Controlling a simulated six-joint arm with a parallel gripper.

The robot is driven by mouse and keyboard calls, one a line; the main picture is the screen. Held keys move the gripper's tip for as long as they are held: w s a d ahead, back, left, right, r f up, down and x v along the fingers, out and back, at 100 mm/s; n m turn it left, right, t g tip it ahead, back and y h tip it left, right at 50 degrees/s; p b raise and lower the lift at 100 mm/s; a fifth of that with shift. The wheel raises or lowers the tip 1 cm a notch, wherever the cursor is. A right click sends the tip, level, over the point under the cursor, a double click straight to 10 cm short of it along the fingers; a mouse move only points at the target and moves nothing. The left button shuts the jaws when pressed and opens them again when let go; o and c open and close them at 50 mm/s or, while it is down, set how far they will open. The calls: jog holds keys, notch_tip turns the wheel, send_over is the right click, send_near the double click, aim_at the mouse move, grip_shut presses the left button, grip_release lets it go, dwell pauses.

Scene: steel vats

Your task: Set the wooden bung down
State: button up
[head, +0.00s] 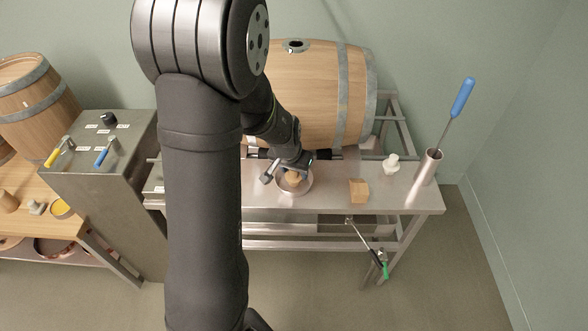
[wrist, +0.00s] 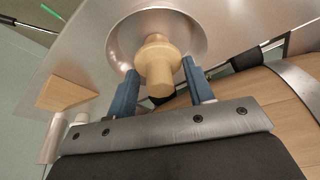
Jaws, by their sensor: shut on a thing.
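The wooden bung (wrist: 158,65) is a pale, stepped wooden plug. In the wrist view it sits between the two blue fingers of my gripper (wrist: 160,82), which is shut on it. Behind it in that view is a round steel dish (wrist: 196,38). In the head view my gripper (head: 286,174) is over the dish (head: 296,191) on the steel bench, with the bung (head: 293,178) within the dish's outline. I cannot tell whether the bung touches the dish's bottom.
A wooden block (head: 358,190) stands on the steel bench (head: 330,185) right of the dish. A white fitting (head: 391,164) and a steel tube (head: 428,167) holding a blue-handled tool (head: 462,98) are farther right. A large barrel (head: 315,95), its top hole (head: 295,46) open, lies behind.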

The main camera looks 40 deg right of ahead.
jog(key=shift+f, duration=0.1)
jog(key=o, duration=1)
jog(key=v, duration=1.2)
jog(key=x, duration=1.2)
jog(key=shift+r, duration=0.85)
